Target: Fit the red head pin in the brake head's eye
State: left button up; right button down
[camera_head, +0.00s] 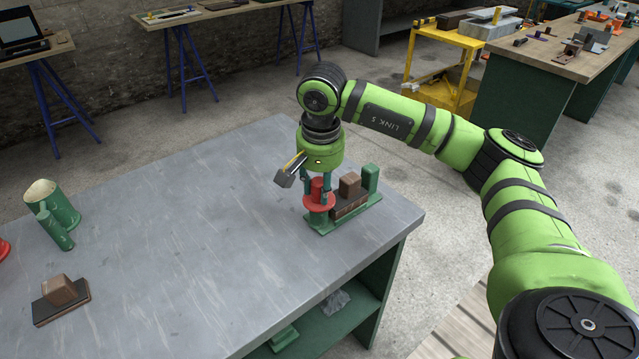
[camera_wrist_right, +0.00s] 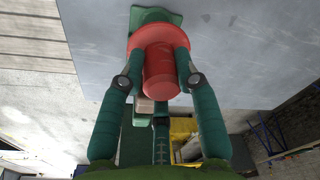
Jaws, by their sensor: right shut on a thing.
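The red head pin (camera_head: 318,188) is upright, with a round grip and a wide red collar, at the left end of the brake head. The brake head (camera_head: 352,213) has a green base, a dark brown block and a green post at its right end. My right gripper (camera_head: 318,194) points down, its fingers shut on the pin's grip. In the right wrist view the fingers flank the red pin (camera_wrist_right: 162,75), and part of the green base (camera_wrist_right: 172,17) shows beyond the collar. The collar hides the eye; I cannot tell whether it touches the green part below. My left gripper is out of view.
The grey bench top (camera_head: 200,230) is clear in the middle. A red part is cut off at the left edge. The brake head stands near the bench's right corner.

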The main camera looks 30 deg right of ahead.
jog(key=shift+f+b, duration=0.75)
jog(key=shift+f, duration=0.25)
jog(key=shift+s, duration=0.1)
jog(key=c, duration=0.8)
grip_release()
jog(key=shift+r, duration=0.2)
jog(key=r, duration=0.7)
jog(key=s+r, duration=0.1)
jog(key=r, duration=0.3)
jog(key=shift+a+r, duration=0.25)
jog(key=shift+a, duration=0.05)
jog(key=shift+f, duration=0.1)
